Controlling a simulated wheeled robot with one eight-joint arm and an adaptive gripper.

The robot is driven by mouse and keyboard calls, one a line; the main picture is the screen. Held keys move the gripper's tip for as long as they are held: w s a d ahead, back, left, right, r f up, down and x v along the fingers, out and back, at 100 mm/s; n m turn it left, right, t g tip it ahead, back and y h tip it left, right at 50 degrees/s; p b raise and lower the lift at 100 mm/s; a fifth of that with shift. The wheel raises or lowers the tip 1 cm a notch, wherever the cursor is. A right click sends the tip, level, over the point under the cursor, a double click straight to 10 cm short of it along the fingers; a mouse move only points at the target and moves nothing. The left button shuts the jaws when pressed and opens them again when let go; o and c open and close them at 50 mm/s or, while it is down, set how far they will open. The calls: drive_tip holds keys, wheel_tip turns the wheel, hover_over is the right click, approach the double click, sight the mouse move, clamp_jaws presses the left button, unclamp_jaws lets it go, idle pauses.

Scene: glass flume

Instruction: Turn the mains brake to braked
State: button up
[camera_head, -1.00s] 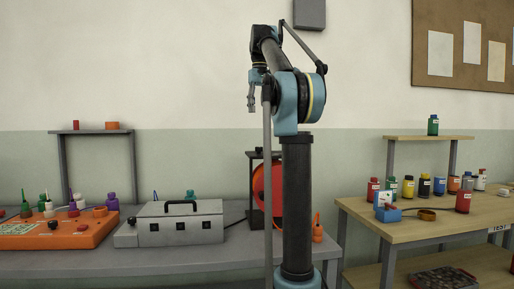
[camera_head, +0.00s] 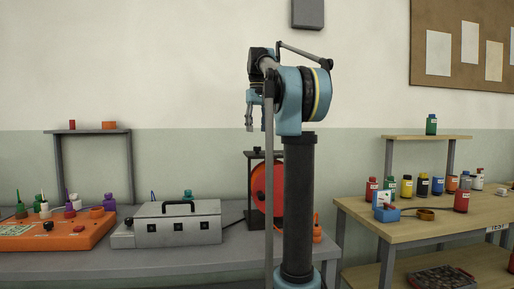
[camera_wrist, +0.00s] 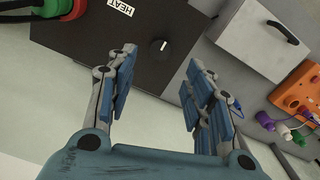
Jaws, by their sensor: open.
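No part is legibly marked as the mains brake, so I cannot tell which it is. A black round knob (camera_wrist: 159,45) with a white pointer line sits on a dark plate (camera_wrist: 135,70), beside a white label (camera_wrist: 120,8) reading HEAT. In the head view, a small dark knob (camera_head: 257,150) tops a dark frame around a red disc (camera_head: 262,185), partly hidden by my column. My gripper (camera_head: 249,128) hangs above that frame. In the wrist view my gripper (camera_wrist: 162,68) is open and empty, its fingers on either side below the knob, apparently not touching it.
A grey box (camera_head: 150,235) with a black handle stands left of the frame on the grey bench. An orange panel (camera_head: 45,238) with several coloured parts is farther left. An orange bottle (camera_head: 317,232) stands right of my column. A wooden table (camera_head: 400,228) with several bottles is at right.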

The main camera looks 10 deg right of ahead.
sight(257, 149)
drive_tip(key=shift+f, duration=4)
drive_tip(key=c, duration=1)
